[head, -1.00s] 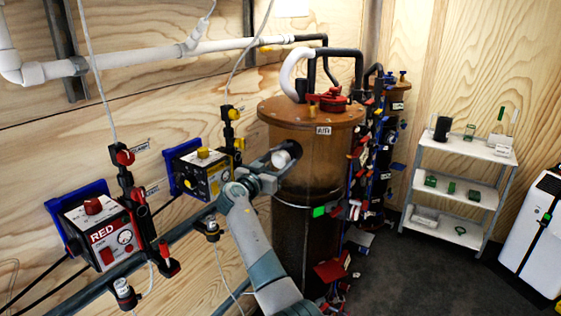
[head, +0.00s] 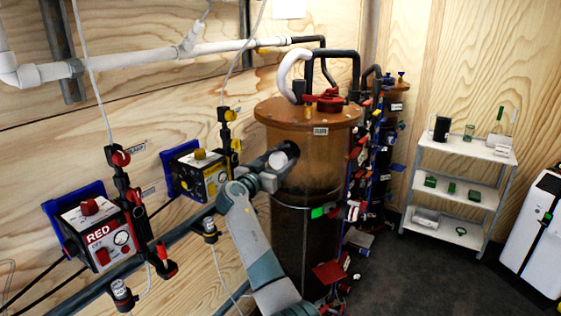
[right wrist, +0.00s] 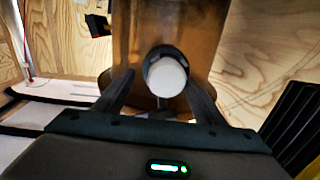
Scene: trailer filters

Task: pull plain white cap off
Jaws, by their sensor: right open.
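The plain white cap (head: 277,161) sits on a dark port on the side of the brown filter tank (head: 325,160). It also shows in the right wrist view (right wrist: 166,77), round and white inside a dark ring. My right gripper (head: 270,160) is open at the cap. In the right wrist view its two fingers (right wrist: 160,85) stand on the left and right of the cap, with a gap showing on each side. The near finger hides part of the port in the head view. My left gripper is not in view.
A red box labelled RED (head: 98,236) and a yellow box (head: 203,173) are mounted on the left wall side. Red and blue valves (head: 358,155) crowd the tank's right side. A shelf (head: 465,150) stands at the right, with open dark floor before it.

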